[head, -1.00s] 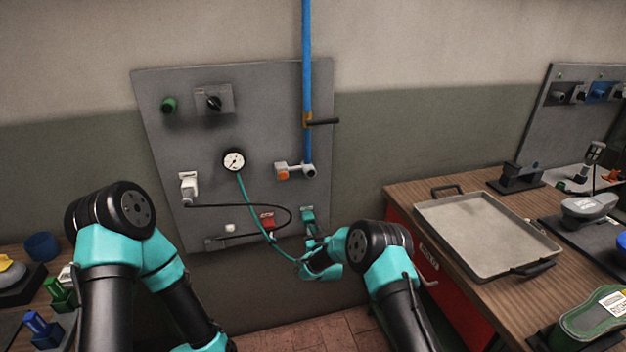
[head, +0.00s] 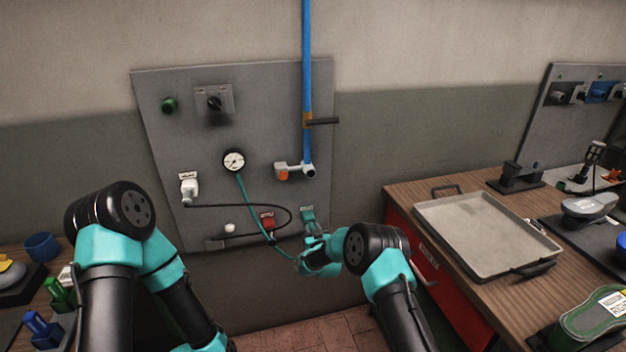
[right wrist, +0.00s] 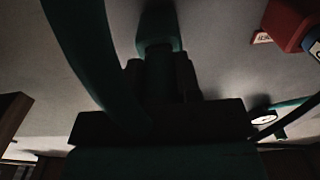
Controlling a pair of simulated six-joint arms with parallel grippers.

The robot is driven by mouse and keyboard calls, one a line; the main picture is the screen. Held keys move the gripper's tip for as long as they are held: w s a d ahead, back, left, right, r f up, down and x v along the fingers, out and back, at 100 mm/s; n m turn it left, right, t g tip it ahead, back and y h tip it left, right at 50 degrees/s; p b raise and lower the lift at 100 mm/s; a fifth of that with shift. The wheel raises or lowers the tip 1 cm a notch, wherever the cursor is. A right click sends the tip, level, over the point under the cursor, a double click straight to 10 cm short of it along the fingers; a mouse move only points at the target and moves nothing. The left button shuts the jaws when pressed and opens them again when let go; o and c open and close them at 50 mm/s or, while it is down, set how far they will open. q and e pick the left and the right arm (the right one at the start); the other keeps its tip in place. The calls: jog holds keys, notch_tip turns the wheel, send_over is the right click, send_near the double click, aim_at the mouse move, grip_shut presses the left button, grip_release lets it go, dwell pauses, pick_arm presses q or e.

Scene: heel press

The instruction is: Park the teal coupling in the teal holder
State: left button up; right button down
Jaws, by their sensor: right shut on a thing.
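The teal holder (head: 307,214) is mounted low on the right side of the grey wall panel. My right gripper (head: 311,241) is just below it, shut on the teal coupling (right wrist: 159,88), which is dark and in shadow in the right wrist view. A teal hose (head: 243,190) runs from the gauge down to my right gripper, and it also shows in the right wrist view (right wrist: 88,50). In the head view the gripper hides most of the coupling. Whether the coupling touches the holder cannot be told. My left gripper is out of view; only its arm shows.
A red holder (head: 267,220) is left of the teal one, with a black cable (head: 245,206) looping close by. The right bench (head: 400,195) bears a metal tray (head: 470,205).

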jog(key=shift+w, duration=0.15)
jog(key=c, duration=0.7)
grip_release()
jog(key=shift+c, duration=0.2)
jog(key=v, duration=1.7)
jog(key=shift+d, duration=0.1)
jog(key=s+d+f+m+g+h, duration=0.1)
jog(key=s+d+f+g, duration=0.35)
jog(key=s, duration=0.25)
jog(key=s+d+f+m+g, duration=0.1)
jog(key=s+d+f+g, duration=0.2)
jog(key=s+d, duration=0.4)
jog(key=s+d+f+m+g+h, duration=0.1)
jog(key=s+d+f+g, duration=0.25)
jog(key=s, duration=0.45)
jog(key=s+d+m+g+y, duration=0.1)
jog(key=s+g, duration=0.4)
jog(key=s, duration=0.8)
jog(key=shift+d+r+m+g, duration=0.3)
jog(key=shift+d+m, duration=0.2)
jog(key=shift+d, duration=0.7)
